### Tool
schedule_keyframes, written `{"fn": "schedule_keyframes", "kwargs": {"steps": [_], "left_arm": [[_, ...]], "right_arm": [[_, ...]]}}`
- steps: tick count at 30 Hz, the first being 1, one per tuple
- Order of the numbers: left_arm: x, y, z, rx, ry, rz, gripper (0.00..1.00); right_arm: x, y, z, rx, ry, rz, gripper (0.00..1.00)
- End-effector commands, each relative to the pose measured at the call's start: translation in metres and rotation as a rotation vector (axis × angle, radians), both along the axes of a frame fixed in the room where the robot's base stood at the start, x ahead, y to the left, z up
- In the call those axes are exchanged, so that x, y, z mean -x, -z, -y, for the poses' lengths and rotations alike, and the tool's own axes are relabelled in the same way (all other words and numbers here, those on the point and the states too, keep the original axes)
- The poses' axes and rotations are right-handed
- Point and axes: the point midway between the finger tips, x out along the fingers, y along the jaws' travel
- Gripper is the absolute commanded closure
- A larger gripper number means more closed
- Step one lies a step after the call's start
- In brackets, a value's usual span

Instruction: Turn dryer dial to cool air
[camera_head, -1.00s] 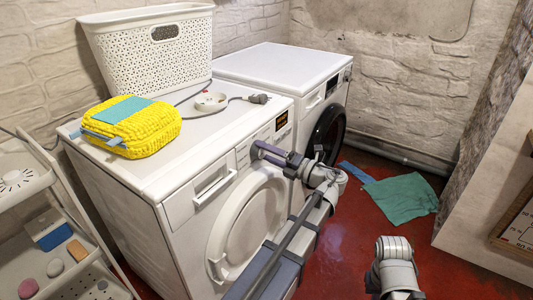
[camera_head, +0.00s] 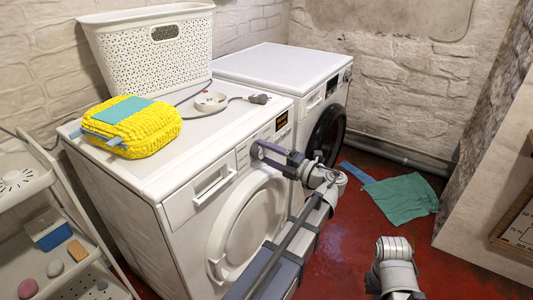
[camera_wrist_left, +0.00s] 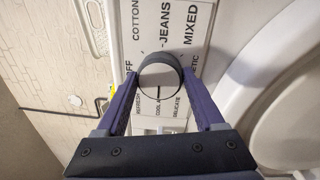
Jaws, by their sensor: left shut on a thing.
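The dryer (camera_head: 150,195) is the nearer white machine with a round white door (camera_head: 250,220). My left gripper (camera_head: 259,152) is at its front panel, below the small display. In the left wrist view its two purple fingers are shut on the round grey dial (camera_wrist_left: 158,78), one on each side. The dial's dark mark points down in the picture, at the COOL AIR label (camera_wrist_left: 155,113). REFRESH and DELICATE labels flank it; COTTON, JEANS and MIXED are at the far side.
A white laundry basket (camera_head: 160,60), a yellow bundle (camera_head: 145,140) and a corded plug strip (camera_head: 211,101) are on the dryer. A second machine (camera_head: 280,72) stands behind. A teal cloth (camera_head: 400,198) lies on the red floor. A white shelf trolley (camera_head: 30,190) stands at left.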

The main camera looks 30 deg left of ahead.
Motion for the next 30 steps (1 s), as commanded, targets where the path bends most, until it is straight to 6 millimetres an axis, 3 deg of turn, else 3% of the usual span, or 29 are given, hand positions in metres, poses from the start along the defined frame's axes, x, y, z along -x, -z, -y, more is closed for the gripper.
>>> {"fn": "schedule_keyframes", "kwargs": {"steps": [1, 2, 9, 19, 30], "left_arm": [[0.002, 0.001, 0.0, 0.004, -0.002, 0.001, 0.86], [0.002, 0.001, 0.0, 0.004, -0.002, 0.001, 0.29], [0.001, 0.001, 0.0, 0.001, -0.002, 0.001, 0.02], [0.0, 0.001, 0.006, 0.001, 0.001, 0.001, 0.0], [0.004, 0.005, 0.062, 0.001, 0.002, 0.001, 0.0]], "right_arm": [[0.0, 0.0, 0.0, 0.0, 0.0, 0.0, 1.0], [0.0, 0.0, 0.0, 0.0, 0.0, 0.0, 1.0], [0.0, 0.0, 0.0, 0.0, 0.0, 0.0, 1.0], [0.0, 0.001, 0.0, 0.0, 0.0, 0.0, 1.0], [0.0, 0.005, 0.0, -0.001, -0.001, 0.0, 1.0]]}}
